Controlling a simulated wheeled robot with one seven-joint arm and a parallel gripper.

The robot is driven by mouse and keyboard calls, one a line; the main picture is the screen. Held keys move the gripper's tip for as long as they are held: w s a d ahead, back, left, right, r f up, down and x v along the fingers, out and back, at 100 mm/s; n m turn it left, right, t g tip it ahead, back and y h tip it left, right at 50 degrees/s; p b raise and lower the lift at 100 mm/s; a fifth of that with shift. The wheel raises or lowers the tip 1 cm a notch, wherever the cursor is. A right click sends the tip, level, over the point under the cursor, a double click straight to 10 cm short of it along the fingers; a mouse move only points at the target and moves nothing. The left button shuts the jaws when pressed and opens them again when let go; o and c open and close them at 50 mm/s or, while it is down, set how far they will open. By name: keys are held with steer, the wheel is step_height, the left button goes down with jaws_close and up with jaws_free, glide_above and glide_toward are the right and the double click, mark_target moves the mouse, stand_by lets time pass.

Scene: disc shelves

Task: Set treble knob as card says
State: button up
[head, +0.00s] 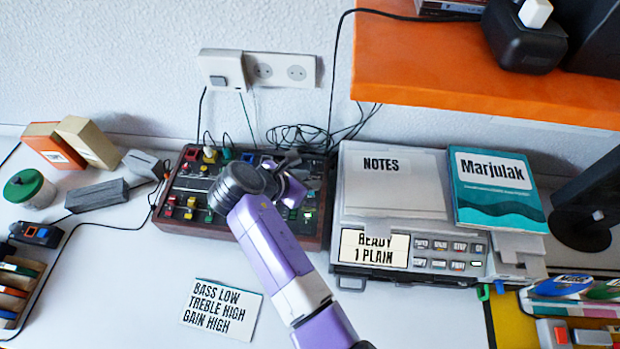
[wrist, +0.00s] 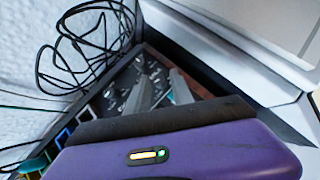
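The card (head: 221,309) lies flat on the white table and reads "BASS LOW / TREBLE HIGH / GAIN HIGH". The mixer (head: 182,222), a dark panel in a reddish-brown case, stands behind it with several coloured knobs and sliders. Its labels are too small to read, so I cannot tell which knob is treble; my arm hides its middle. My gripper (head: 296,181) is over the mixer's right part. In the wrist view my gripper (wrist: 159,76) shows two grey fingers apart, pointing at the panel, with a teal bit between them. I cannot tell whether they touch a knob.
A grey device (head: 393,218) with notes and a teal book (head: 497,188) stands close right of the mixer. An orange shelf (head: 470,65) overhangs at upper right. Loose black cables (head: 300,136) lie behind the mixer. The table around the card is clear.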

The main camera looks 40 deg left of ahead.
steer(key=shift+w+f, duration=0.35)
steer(key=shift+c, duration=0.5)
jaws_close()
steer(key=shift+a+f+m+h+b, duration=0.15)
steer(key=shift+a+m+h+b, duration=0.1)
steer(key=shift+m+h+b, duration=0.7)
steer(key=shift+m+g+h+b, duration=0.4)
steer(key=shift+m+h+b, duration=0.05)
steer(key=shift+m+b, duration=0.4)
steer(key=shift+m+h+b, duration=0.3)
steer(key=shift+m+b, duration=0.2)
steer(key=shift+b, duration=0.05)
steer(key=shift+r, duration=0.2)
